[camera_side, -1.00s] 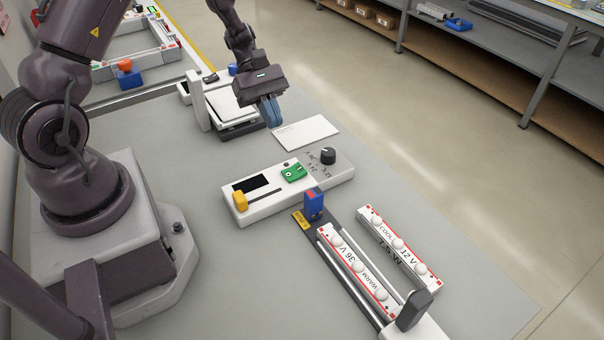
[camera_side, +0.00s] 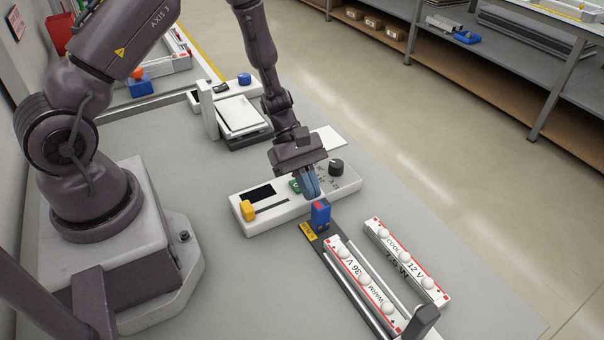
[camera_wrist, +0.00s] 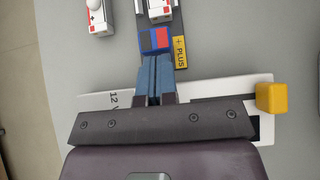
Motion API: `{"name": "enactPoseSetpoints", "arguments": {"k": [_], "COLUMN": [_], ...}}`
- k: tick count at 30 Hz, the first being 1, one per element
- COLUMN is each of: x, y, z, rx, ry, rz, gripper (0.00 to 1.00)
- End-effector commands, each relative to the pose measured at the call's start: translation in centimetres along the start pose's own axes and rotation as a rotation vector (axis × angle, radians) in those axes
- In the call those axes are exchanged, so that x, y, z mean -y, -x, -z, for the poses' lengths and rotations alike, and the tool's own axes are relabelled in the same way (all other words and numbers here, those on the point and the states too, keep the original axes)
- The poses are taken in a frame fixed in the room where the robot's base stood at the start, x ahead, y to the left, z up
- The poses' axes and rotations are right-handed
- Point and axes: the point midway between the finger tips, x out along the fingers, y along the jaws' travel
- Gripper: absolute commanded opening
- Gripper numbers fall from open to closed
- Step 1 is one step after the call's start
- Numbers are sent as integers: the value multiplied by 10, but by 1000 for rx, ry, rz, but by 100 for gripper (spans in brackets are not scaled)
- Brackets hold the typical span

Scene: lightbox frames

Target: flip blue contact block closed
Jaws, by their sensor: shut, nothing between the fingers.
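The blue contact block (camera_side: 320,215) has a red patch and stands upright at the near end of the rail holder, by the yellow PLUS label (camera_side: 308,231). In the wrist view the block (camera_wrist: 154,40) shows its blue, red and dark top just beyond my fingertips. My gripper (camera_side: 314,194) is shut and empty, with its blue fingers pointing down just behind the block, over the edge of the white control box. The fingers also show in the wrist view (camera_wrist: 154,62). I cannot tell whether they touch the block.
The WARM 36 V strip (camera_side: 362,286) lies in the rail holder, with a dark end block (camera_side: 425,318) at its far end. The COOL 12 V strip (camera_side: 408,262) lies beside it. The white control box (camera_side: 262,222) has a yellow slider (camera_side: 248,210) and a black knob (camera_side: 336,167).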

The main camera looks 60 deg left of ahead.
Motion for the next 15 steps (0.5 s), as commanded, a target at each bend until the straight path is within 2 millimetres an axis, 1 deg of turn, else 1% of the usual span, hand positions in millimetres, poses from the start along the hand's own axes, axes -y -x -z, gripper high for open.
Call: {"name": "enactPoseSetpoints", "arguments": {"k": [11, 15], "x": [0, 0], "y": [-2, -12], "z": [-2, -11], "rx": [0, 2], "ry": [0, -2], "rz": [0, 1], "gripper": [0, 0]}}
